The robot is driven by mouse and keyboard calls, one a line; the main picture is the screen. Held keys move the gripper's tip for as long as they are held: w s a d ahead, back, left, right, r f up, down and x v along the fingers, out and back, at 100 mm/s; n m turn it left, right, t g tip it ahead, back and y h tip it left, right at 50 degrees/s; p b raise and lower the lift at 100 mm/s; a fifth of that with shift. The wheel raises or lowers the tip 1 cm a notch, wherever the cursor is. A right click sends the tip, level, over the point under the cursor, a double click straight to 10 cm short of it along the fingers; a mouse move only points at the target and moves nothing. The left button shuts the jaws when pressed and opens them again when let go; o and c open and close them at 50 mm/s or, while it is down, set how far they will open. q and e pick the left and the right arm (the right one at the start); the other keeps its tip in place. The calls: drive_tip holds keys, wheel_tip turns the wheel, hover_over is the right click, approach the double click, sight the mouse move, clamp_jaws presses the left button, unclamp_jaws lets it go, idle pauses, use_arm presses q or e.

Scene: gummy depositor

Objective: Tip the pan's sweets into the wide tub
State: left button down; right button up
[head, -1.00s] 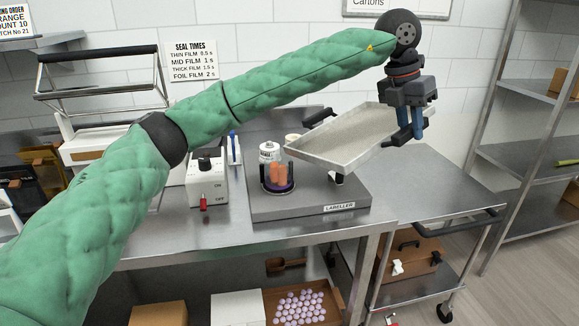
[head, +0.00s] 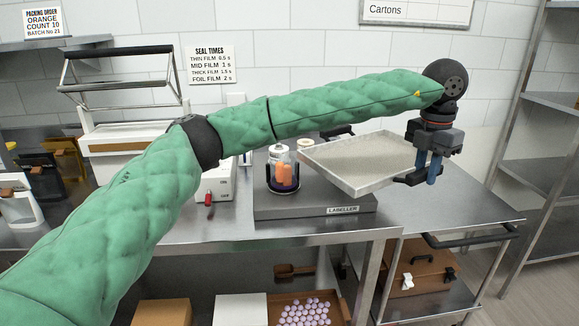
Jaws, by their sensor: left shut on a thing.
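My left gripper (head: 433,170) is shut on the black right-hand handle of a shallow metal pan (head: 362,188). It holds the pan in the air in front of the wall, above the right end of the labeller and the bench. The pan's inside shows a pale, speckled floor, and I cannot make out separate sweets in it. A second black handle (head: 337,131) shows at its far left. I cannot pick out the wide tub with certainty. My right gripper is not in view.
A grey labeller (head: 300,208) with a holder of orange items (head: 284,176) stands on the bench. A steel cart (head: 440,204) with a bare top stands to the right. Below the bench is a brown tray (head: 342,303) of pale round pieces. Shelving stands at far right.

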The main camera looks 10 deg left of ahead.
use_arm(q)
drive_tip(key=shift+d+f, duration=0.15)
drive_tip(key=shift+f, duration=0.3)
drive_tip(key=shift+d, duration=0.2)
drive_tip(key=shift+a+r, duration=0.15)
drive_tip(key=shift+a, duration=0.1)
drive_tip(key=shift+d+r, duration=0.15)
drive_tip(key=shift+r, duration=0.45)
drive_tip(key=shift+r+p, duration=0.4)
drive_tip(key=shift+r, duration=0.9)
drive_tip(key=shift+f, duration=0.1)
